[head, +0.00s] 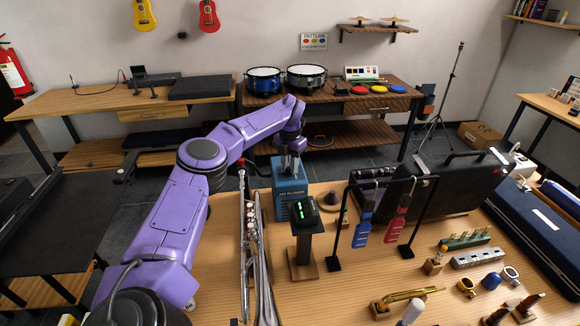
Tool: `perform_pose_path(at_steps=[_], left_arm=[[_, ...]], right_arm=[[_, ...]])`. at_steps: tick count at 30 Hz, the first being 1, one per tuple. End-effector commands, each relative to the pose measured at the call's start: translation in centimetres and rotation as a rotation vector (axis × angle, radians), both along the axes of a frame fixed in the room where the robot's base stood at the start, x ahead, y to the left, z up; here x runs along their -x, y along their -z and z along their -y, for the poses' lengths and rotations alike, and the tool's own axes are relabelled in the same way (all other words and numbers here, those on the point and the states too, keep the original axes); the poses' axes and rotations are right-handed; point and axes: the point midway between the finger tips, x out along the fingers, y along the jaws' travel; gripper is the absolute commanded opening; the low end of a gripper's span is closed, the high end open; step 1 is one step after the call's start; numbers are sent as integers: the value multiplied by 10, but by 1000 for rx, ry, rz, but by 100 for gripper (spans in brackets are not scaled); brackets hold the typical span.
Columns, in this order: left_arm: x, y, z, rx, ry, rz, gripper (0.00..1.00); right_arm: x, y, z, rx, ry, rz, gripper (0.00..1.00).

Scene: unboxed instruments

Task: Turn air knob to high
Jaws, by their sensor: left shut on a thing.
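A blue box-shaped unit (291,194) with white lettering on its front stands on the wooden table near the middle of the head view. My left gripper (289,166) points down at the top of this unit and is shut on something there. The thing between the fingers looks like the air knob, but the fingers and the wrist hide it. I cannot tell which setting the knob is at. My right gripper is not in view.
A small device with green lights (304,208) stands on a black stand in front of the blue unit. A black rack (336,215) holds blue and red tagged items at the right.

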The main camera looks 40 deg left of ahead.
Motion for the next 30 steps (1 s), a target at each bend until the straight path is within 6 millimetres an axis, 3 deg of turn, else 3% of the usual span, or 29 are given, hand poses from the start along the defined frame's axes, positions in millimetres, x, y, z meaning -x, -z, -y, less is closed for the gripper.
perform_pose_path(at_steps=[13, 30], left_arm=[[0, 1, 0, 0, 242, -1, 0], [0, 1, 0, 0, 286, -1, 0]], right_arm=[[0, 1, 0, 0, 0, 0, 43], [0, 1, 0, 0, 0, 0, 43]])
